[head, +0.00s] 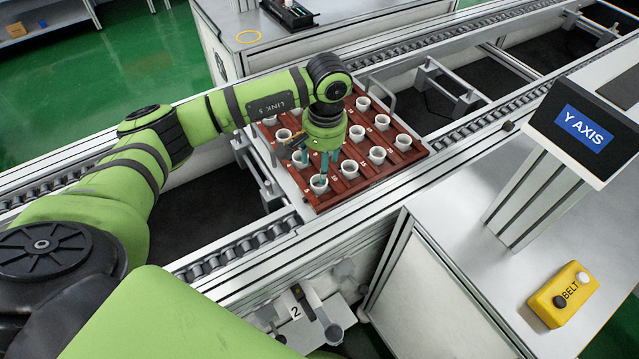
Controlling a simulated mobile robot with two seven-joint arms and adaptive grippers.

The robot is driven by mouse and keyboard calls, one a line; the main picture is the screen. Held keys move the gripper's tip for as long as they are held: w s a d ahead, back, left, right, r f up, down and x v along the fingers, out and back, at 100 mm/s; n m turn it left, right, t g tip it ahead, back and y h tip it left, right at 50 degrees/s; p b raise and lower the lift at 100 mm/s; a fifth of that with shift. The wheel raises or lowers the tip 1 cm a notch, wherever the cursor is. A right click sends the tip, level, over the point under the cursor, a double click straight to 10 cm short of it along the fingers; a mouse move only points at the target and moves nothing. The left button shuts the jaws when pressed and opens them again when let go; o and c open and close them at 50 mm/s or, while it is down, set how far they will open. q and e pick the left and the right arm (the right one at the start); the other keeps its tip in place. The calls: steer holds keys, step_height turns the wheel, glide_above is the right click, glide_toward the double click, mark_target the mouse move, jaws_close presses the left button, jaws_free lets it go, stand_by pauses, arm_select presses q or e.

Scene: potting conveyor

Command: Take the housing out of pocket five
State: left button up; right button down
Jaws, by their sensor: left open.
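A red-brown tray (398,160) sits on the conveyor, with white cup-shaped housings standing in its pockets. My left gripper (324,172) points down over the tray's near left part, its teal fingers open. The fingers are right by a white housing (319,184) near the tray's front edge; I cannot tell whether they touch it. Another housing (350,169) stands just right of the fingers. The pocket numbers are too small to read, so I cannot tell which is pocket five. My left wrist and forearm hide part of the tray's back left. My right gripper is not in view.
Conveyor rails (245,247) run along both sides of the tray. A grey handle (385,92) rises at its back. A "Y AXIS" display (584,129) and a yellow BELT button box (562,295) stand at the right. A bench (310,30) stands behind.

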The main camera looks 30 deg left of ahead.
mark_target(318, 189)
arm_select(q)
steer(key=shift+s+f, duration=0.2)
steer(key=shift+f, duration=0.15)
step_height(318, 189, down, 4)
steer(key=shift+s+r+p, duration=0.1)
steer(key=shift+r+p, duration=0.1)
steer(key=shift+p, duration=0.75)
steer(key=shift+f, duration=0.5)
steer(key=c, duration=0.9)
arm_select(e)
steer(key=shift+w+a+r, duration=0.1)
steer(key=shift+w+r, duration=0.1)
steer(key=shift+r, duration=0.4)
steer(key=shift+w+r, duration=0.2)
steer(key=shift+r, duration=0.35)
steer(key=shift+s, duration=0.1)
